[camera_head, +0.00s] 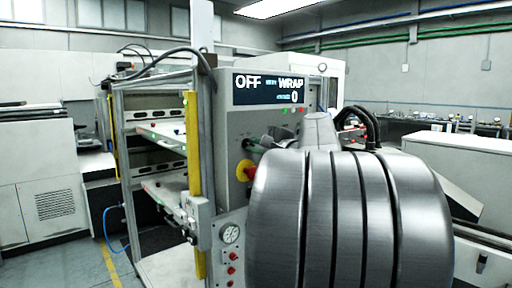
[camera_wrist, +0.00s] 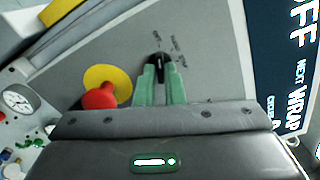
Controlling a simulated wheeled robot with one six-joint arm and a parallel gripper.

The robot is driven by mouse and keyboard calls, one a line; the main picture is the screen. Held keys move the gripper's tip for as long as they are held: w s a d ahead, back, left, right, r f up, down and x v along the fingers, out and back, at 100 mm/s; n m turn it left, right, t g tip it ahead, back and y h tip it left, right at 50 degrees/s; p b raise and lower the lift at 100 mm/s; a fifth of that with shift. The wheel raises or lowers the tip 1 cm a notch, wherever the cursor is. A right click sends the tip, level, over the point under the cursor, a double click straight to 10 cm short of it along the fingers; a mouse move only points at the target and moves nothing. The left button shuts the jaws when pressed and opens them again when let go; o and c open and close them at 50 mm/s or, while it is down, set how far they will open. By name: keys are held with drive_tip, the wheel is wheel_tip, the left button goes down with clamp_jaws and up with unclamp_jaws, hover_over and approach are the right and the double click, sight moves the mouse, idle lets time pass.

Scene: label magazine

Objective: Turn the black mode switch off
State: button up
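The black mode switch (camera_wrist: 159,62) sits on the grey panel in the wrist view, with small labels beside it that are too blurred to read. My gripper (camera_wrist: 160,76) has green fingers, one on each side of the switch knob. The fingers are close together and appear closed on the knob, with little gap visible. The knob's lower part is partly hidden between them. In the head view my large grey arm covers much of the panel's right side, and the switch is hard to make out. The display (camera_head: 269,89) reads OFF, WRAP and 0.
A red push button (camera_wrist: 100,97) on a yellow disc (camera_wrist: 108,82) is just left of my fingers in the wrist view. A round gauge (camera_head: 230,234) is lower on the machine. A yellow upright post (camera_head: 193,150) stands left of the panel, beside open shelves.

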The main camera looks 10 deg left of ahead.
drive_tip(key=o, duration=0.4)
drive_tip(key=shift+c, duration=0.2)
drive_tip(key=shift+d, duration=0.1)
drive_tip(key=v, duration=1.3)
drive_tip(key=shift+s+d+b, duration=0.25)
drive_tip(key=shift+b, duration=0.2)
drive_tip(key=shift+a, duration=0.1)
drive_tip(key=p+x, duration=0.1)
drive_tip(key=x, duration=1.2)
drive_tip(key=shift+w+a, duration=0.25)
drive_tip(key=shift+w, duration=0.05)
drive_tip(key=shift+d, duration=0.1)
